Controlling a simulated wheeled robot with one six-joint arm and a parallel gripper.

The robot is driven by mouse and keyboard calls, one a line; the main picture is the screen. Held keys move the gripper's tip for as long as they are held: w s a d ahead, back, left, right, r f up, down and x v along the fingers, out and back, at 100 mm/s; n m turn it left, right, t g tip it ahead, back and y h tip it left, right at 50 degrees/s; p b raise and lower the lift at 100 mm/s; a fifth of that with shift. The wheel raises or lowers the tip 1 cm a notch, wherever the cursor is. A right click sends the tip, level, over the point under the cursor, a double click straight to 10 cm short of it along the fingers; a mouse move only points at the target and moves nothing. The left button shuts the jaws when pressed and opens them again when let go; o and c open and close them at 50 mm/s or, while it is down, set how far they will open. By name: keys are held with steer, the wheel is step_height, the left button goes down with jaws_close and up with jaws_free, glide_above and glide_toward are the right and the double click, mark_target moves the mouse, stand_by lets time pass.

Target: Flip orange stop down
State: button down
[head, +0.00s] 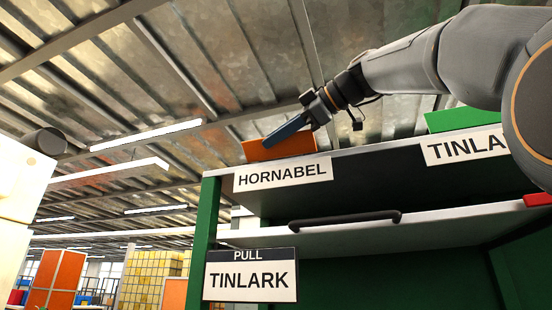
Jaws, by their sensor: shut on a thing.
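The orange stop (297,146) is a flat block at the top left of the green cabinet, just above the white HORNABEL label (282,174). It appears slightly tilted. My gripper (270,143) reaches in from the upper right, its blue-grey fingers lying across the orange stop and shut on it. The fingers hide the middle of the stop, and the far side of the grip is out of sight.
A green block (463,119) sits at the top right above a TINLARK label (465,147). Below are a shelf with a black handle (345,219), a red block (537,200) and a PULL TINLARK sign (250,275). A green post (206,235) stands left.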

mark_target(297, 136)
steer(key=f+n+t+b, duration=0.1)
steer(key=n+b, duration=0.1)
steer(key=b, duration=0.2)
steer(key=s+f+n+b, duration=0.1)
steer(key=n+b, duration=0.1)
steer(key=b, duration=0.2)
steer(key=f+n+t+y+b, duration=0.1)
steer(key=b, duration=0.4)
steer(key=shift+s+a+n+t, duration=0.15)
steer(key=shift+a+n+t, duration=0.15)
steer(key=shift+n, duration=0.1)
steer(key=shift+f, duration=0.1)
steer(key=c, duration=1.9)
jaws_free()
steer(key=shift+d, duration=0.1)
steer(key=b+v, duration=0.1)
steer(key=v, duration=0.5)
steer(key=shift+s+d, duration=0.1)
steer(key=shift+d, duration=0.1)
steer(key=shift+s+d, duration=0.45)
steer(key=shift+s, duration=0.1)
